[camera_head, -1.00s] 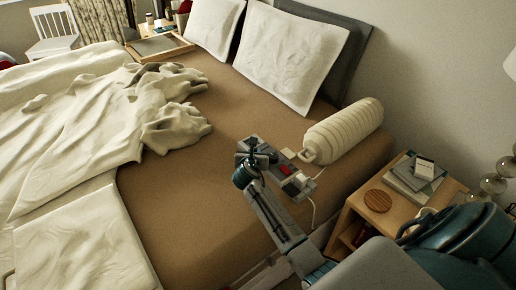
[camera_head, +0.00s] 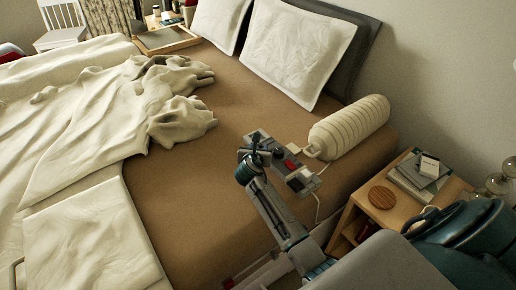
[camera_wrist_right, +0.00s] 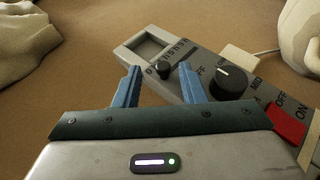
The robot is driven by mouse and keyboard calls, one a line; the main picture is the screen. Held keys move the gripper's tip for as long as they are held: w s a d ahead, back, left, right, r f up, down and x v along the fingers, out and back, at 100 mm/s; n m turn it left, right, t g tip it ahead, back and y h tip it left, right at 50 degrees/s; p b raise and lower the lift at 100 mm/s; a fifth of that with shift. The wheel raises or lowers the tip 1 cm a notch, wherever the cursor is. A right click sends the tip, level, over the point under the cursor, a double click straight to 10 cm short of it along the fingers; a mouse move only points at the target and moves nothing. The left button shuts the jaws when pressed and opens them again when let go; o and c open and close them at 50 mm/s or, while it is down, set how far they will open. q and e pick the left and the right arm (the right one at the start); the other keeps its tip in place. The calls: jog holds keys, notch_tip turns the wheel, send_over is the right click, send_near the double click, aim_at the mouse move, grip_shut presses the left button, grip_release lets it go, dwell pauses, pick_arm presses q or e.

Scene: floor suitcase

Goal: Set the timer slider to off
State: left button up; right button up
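The grey control box (camera_wrist_right: 205,75) lies on the brown bed surface; it also shows in the head view (camera_head: 301,183). My right gripper (camera_wrist_right: 160,67) is open. Its two blue fingers appear on either side of the slider knob, with a gap to it; contact cannot be told. In the head view the right gripper (camera_head: 261,150) hides part of the box. My left gripper is not in view.
The box also carries a large black dial (camera_wrist_right: 229,82) and a red switch (camera_wrist_right: 287,122), close to the right finger. A cream ribbed bolster (camera_head: 348,126) lies beside the box, with a cable. A nightstand (camera_head: 350,214) stands right of the bed.

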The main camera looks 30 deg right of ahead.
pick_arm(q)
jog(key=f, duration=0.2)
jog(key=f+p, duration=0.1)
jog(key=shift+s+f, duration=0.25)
pick_arm(e)
jog(key=v, duration=1)
jog(key=shift+s+a, duration=0.2)
jog(key=shift+a, duration=0.1)
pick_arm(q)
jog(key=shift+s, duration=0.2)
